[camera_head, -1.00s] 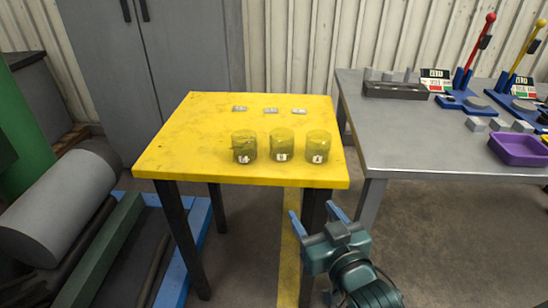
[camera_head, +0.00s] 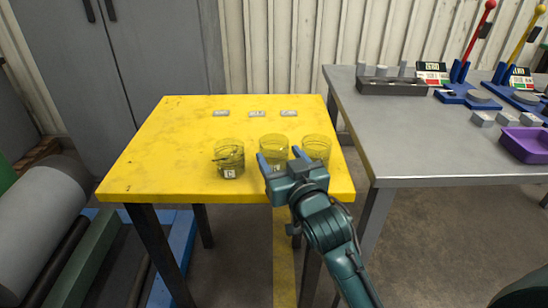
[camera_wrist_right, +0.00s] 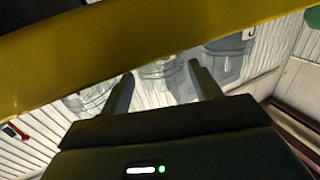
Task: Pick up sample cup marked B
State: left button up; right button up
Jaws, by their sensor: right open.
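Three clear cups stand upright in a row on the yellow table (camera_head: 150,165). The left cup (camera_head: 229,152) has a white label that looks like C. The middle cup (camera_head: 273,144) is partly hidden by my right gripper (camera_head: 280,156), with only a bit of its label showing. The right cup (camera_head: 317,147) is also partly covered. My right gripper is open and empty at the table's front edge, facing the middle cup. In the right wrist view, the middle cup (camera_wrist_right: 160,69) shows between the fingers (camera_wrist_right: 161,70). My left gripper is out of view.
Several small labelled plates (camera_head: 257,114) lie behind the cups. A grey workbench (camera_head: 400,145) to the right holds lever devices, blocks and a purple tray (camera_head: 522,145). Grey cabinets (camera_head: 120,70) stand behind. The table's left side is clear.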

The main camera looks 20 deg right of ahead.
aim_at(279, 157)
jog(key=w, duration=0.4)
jog(key=shift+a+f, duration=0.1)
jog(key=shift+a, duration=0.15)
jog(key=shift+c, duration=0.5)
jog(key=c, duration=0.5)
jog(key=shift+c, duration=0.2)
